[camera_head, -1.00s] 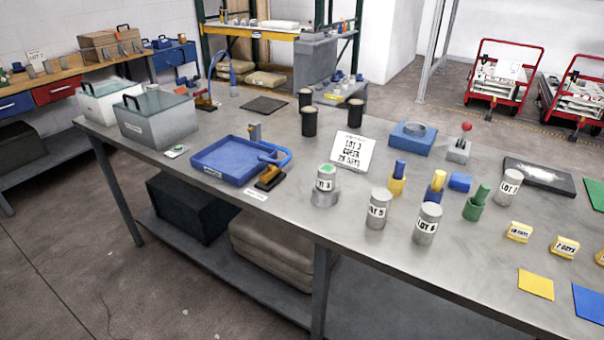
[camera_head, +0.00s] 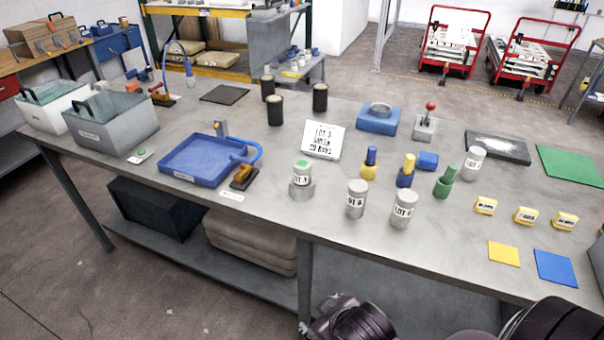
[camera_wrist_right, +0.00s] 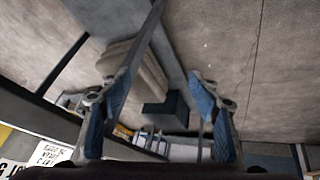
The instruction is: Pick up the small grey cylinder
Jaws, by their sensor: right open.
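Several grey cylinders with LOT labels stand upright on the workbench in the head view: one (camera_head: 357,198) and another (camera_head: 404,208) near the front edge, one (camera_head: 474,163) further right, and one with a green top (camera_head: 302,172) on a grey base. I cannot tell which is the small one. In the wrist view my right gripper (camera_wrist_right: 158,100) is open, its blue-padded fingers apart with nothing between them. In the head view, my dark right arm parts show low at the front edge, apart from the cylinders. My left gripper is not in view.
Flat yellow (camera_head: 503,254) and blue (camera_head: 556,267) squares lie front right. The front middle strip is bare.

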